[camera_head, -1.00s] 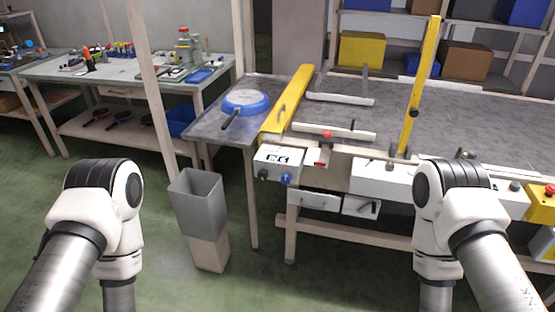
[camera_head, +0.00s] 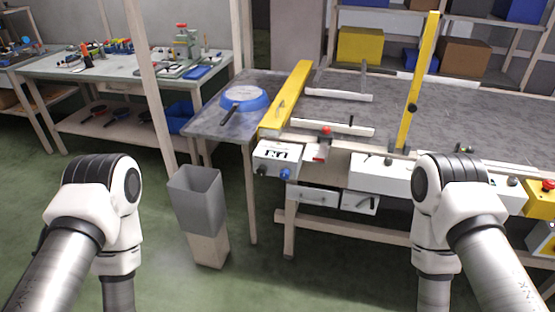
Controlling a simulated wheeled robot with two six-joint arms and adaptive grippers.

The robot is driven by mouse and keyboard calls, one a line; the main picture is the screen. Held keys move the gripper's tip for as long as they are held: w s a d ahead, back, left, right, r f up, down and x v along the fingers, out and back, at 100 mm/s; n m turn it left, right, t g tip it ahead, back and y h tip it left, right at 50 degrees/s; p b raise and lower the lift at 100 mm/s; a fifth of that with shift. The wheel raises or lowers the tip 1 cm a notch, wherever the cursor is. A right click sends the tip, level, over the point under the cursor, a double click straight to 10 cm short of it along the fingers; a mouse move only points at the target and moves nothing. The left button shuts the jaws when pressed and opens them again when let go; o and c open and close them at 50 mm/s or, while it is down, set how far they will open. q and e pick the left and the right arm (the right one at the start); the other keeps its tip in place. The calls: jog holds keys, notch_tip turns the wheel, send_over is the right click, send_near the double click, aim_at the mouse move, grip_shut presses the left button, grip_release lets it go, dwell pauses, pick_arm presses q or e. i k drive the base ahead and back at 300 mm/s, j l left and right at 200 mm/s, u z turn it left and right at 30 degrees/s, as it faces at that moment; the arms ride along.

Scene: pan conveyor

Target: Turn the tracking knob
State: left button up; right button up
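A white control box (camera_head: 277,158) hangs at the front left corner of the conveyor table and has a small black-and-white display (camera_head: 277,154). Two small knobs, a left one (camera_head: 261,171) and a blue right one (camera_head: 285,173), stick out of its front face. I cannot read labels, so I cannot tell which is the tracking knob. Links of both my arms show at the lower left and lower right, apart from the box. Neither gripper is in view.
A grey bin (camera_head: 196,200) on a wooden block stands left of the box. A blue pan (camera_head: 244,98) lies on the side table behind it. A yellow guard (camera_head: 288,98) rises behind the box. A drawer (camera_head: 312,195) sits below right. Green floor in front is clear.

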aim_at(284, 175)
jog(key=i+j+u, duration=0.55)
jog(key=i, duration=0.25)
jog(key=j, duration=0.1)
